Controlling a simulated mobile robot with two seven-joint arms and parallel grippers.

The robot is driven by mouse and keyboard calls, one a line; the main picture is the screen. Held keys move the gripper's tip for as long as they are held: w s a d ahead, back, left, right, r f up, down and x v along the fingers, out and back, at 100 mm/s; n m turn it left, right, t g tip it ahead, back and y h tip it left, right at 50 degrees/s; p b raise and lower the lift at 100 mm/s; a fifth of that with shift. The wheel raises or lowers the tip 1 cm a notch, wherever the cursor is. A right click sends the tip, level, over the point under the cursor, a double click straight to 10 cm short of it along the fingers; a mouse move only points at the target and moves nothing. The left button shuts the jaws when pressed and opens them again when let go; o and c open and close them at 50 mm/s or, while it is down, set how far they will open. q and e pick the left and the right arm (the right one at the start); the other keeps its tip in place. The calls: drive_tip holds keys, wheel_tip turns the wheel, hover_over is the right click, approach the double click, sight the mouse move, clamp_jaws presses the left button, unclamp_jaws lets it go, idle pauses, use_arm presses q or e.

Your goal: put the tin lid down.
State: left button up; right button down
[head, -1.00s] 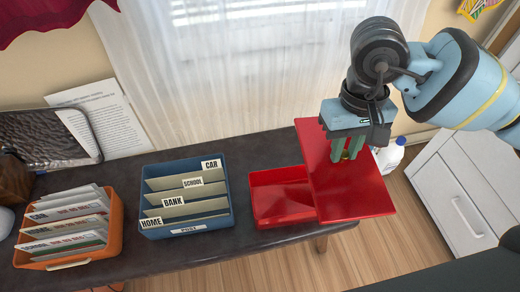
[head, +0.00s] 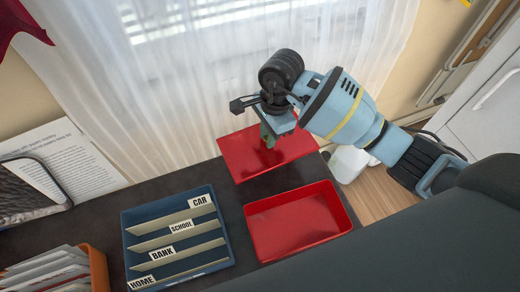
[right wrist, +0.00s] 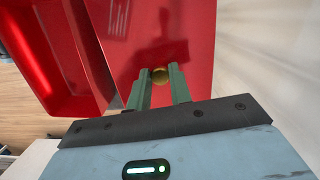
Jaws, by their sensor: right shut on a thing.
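The tin lid (head: 240,158) is a flat red rectangular panel with a small brass knob (right wrist: 160,74). My right gripper (head: 268,138) is shut on this knob, and the fingers (right wrist: 160,80) pinch it from both sides in the right wrist view. The lid looks level, behind the open red tin (head: 300,222), at the back edge of the table. I cannot tell whether it touches the table top. The tin stands uncovered and looks empty; its corner also shows in the right wrist view (right wrist: 50,55). My left gripper is out of view.
A blue letter box (head: 222,256) with labelled dividers stands left of the tin on the dark table (head: 105,212). An orange box (head: 98,268) of letters is at the lower left. A curtain (head: 170,110) hangs behind. A white container (head: 347,163) is right of the lid.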

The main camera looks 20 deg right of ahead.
drive_tip(key=shift+w+f+m, duration=0.15)
drive_tip(key=shift+f+m, duration=0.25)
drive_tip(key=shift+f, duration=0.2)
wheel_tip(320, 180, down, 4)
drive_tip(key=shift+f+b, duration=0.25)
drive_tip(key=shift+b, duration=0.35)
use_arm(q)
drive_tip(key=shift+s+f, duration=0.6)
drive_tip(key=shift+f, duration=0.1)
use_arm(e)
drive_tip(key=shift+f, duration=0.3)
use_arm(q)
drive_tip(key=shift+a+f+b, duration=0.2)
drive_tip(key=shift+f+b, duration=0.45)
drive_tip(key=shift+b, duration=0.05)
use_arm(e)
drive_tip(key=shift+f, duration=2.2)
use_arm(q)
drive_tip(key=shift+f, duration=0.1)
use_arm(e)
drive_tip(key=shift+f, duration=0.2)
